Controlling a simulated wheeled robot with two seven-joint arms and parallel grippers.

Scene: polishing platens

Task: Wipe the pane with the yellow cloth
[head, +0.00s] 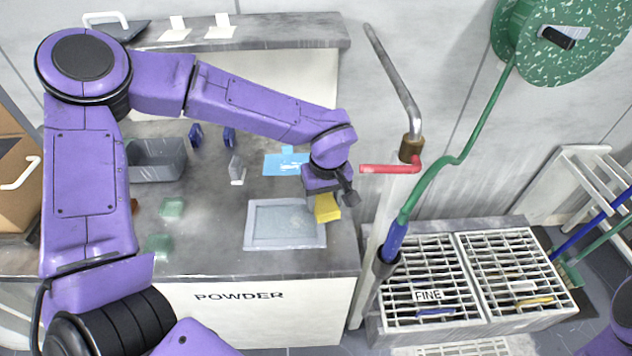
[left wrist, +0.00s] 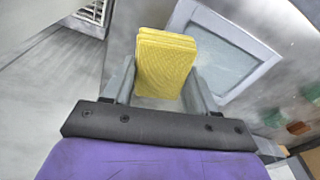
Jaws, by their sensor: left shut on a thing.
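The pane (head: 284,222) lies flat in a pale frame on the grey counter. It also shows in the left wrist view (left wrist: 222,55), beyond the cloth. My left gripper (head: 328,196) is shut on the yellow cloth (head: 327,209), a folded block seen between the fingers in the left wrist view (left wrist: 166,64). In the head view the cloth is at the pane's right edge, by its upper right corner. I cannot tell whether the cloth touches the frame or is above it. My right gripper is not in view; only a bit of purple arm shows at the lower right.
A grey bin (head: 157,160), green blocks (head: 172,207) and a blue sheet (head: 284,164) are on the counter (head: 210,262). A red-handled pipe (head: 390,169) and a green hose (head: 447,165) stand close right of my left gripper. Floor-side grates (head: 515,268) are at the right.

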